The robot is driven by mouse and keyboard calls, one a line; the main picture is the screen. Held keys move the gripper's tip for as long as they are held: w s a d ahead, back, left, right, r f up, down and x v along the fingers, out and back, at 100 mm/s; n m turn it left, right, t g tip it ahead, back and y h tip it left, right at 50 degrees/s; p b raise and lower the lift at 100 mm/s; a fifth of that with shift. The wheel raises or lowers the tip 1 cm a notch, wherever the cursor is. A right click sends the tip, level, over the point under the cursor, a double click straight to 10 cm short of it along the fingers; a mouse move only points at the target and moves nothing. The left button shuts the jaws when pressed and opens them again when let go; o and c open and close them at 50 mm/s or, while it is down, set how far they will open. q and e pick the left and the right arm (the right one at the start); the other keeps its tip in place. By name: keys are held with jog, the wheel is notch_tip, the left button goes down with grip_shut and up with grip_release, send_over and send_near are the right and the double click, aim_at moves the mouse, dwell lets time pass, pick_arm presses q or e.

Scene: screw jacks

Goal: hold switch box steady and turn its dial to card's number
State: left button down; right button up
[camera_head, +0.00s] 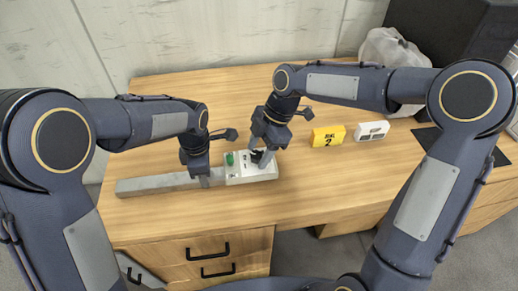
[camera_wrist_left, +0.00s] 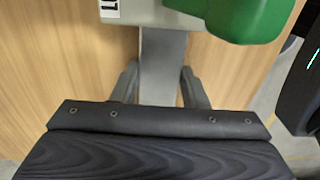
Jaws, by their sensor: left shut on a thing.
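The pale switch box (camera_head: 233,180) sits on the wooden table, with a green knob (camera_head: 230,158) at its left end. A long grey bar (camera_head: 150,185) extends left from it. My left gripper (camera_head: 204,182) is shut on the grey bar beside the box; in the left wrist view the bar (camera_wrist_left: 162,65) runs between the fingers. My right gripper (camera_head: 260,160) is down at the box's right part, over the dial. Its fingers hide most of the dial, so its setting and the grip cannot be read. The yellow card (camera_head: 328,136) reads "DIAL 2".
A small white item (camera_head: 371,131) stands right of the card. A crumpled pale bag (camera_head: 392,55) and a large black box (camera_head: 450,35) are at the back right. A dark mat (camera_head: 432,140) lies at the right. The table's front middle is clear.

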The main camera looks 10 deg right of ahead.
jog(key=v, duration=1.2)
pick_arm(q)
jog(key=c, duration=0.8)
grip_release()
jog(key=shift+o, duration=0.2)
